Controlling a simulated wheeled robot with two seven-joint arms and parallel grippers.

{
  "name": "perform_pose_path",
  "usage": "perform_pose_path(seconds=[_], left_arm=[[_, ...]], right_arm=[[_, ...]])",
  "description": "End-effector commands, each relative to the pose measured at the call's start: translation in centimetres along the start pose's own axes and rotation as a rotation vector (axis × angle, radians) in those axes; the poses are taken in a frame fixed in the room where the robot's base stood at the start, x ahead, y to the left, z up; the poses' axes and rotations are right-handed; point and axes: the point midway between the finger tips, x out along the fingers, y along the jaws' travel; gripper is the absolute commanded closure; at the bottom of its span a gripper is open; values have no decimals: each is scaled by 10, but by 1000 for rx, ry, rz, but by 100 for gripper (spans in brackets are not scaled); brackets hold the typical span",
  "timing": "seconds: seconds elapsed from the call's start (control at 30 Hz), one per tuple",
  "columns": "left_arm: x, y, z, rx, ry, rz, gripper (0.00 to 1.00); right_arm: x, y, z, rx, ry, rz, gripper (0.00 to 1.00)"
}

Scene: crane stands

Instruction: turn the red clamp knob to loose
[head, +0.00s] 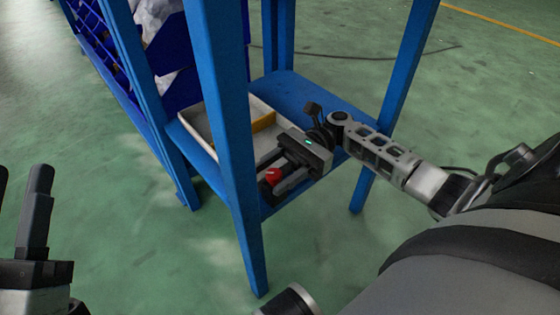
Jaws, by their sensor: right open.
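The red clamp knob (273,174) shows as a small red shape low on the blue stand, by the near edge of its shelf. My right gripper (275,180) reaches in from the right, pointing down and left. It is open, and the red knob shows between its fingertips. Whether a finger touches the knob cannot be told. The rest of the clamp is hidden behind the gripper. My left gripper (36,210) is at the lower left, far from the stand, fingers pointing up.
A blue post (232,140) stands just left of my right gripper; another (395,100) stands behind my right arm. Blue bins (176,50) are at upper left. Green floor is open around.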

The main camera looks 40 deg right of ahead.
Motion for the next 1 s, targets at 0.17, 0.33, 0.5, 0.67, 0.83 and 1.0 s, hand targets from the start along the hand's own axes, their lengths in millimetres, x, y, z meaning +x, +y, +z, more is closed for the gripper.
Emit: perform_pose_path(seconds=[0.17,0.33,0.5,0.67,0.83,1.0], left_arm=[[0,0,2,-29,-31,-2,64],[-4,1,14,-88,-97,-19,64],[-7,0,19,-106,-114,-34,64],[0,-1,2,5,6,-1,64],[2,1,-9,67,66,20,64],[2,2,-11,76,75,24,64]], right_arm=[[-20,-1,2,2,2,-5,51],[-58,-2,2,1,1,-6,51],[-92,-2,0,0,2,-5,51],[-110,0,-2,-1,3,2,51],[-119,0,-1,-1,1,0,51],[-120,0,0,0,0,-1,51]])
